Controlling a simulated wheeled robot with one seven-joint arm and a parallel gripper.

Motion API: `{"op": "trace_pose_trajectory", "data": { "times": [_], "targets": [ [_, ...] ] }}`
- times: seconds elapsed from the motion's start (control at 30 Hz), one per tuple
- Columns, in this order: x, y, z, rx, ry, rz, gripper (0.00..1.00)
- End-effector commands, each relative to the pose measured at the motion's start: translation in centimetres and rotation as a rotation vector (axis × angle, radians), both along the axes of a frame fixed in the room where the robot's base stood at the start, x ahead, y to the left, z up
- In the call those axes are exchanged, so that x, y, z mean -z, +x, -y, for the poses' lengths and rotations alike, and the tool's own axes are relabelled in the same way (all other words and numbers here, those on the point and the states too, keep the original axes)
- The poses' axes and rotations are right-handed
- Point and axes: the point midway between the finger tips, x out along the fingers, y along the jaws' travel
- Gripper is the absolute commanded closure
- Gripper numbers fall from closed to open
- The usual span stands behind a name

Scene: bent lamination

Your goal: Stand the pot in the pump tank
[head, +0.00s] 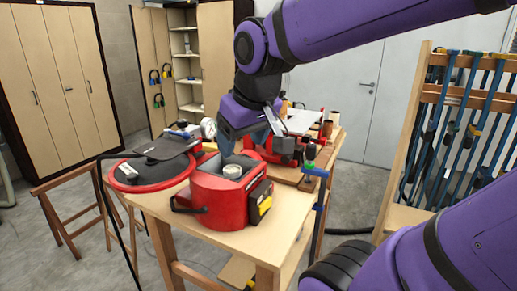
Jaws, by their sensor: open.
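A red tank (216,205), which looks like the pump tank, stands on the near part of the wooden table. Its top is open, with a grey inside and a dark box with a yellow label on its right side. A small pale round pot-like thing (232,171) shows inside the opening; I cannot tell whether it is the pot or a fitting. My gripper (254,138) hangs above and behind the tank, pointing down, open, with nothing seen held. Its fingertips are partly unclear against the red tools behind.
A round red-rimmed tub (178,184) with a dark cover lies left of the tank, near a dial gauge (208,127). Red tools (285,150), a clamp and small containers crowd the table's back right. Bare tabletop (268,240) shows at the front right.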

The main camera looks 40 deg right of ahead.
Motion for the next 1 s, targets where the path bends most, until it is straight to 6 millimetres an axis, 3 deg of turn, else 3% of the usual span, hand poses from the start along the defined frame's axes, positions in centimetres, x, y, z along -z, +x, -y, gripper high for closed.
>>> {"op": "trace_pose_trajectory", "data": {
  "times": [0.1, 0.3, 1.0],
  "targets": [
    [-0.3, -3.0, -0.8, -0.024, 0.017, 0.029, 0.31],
    [-0.2, -5.5, -1.2, -0.040, 0.039, 0.046, 0.31],
    [-0.2, -5.8, -1.3, -0.042, 0.043, 0.047, 0.31]
  ]
}}
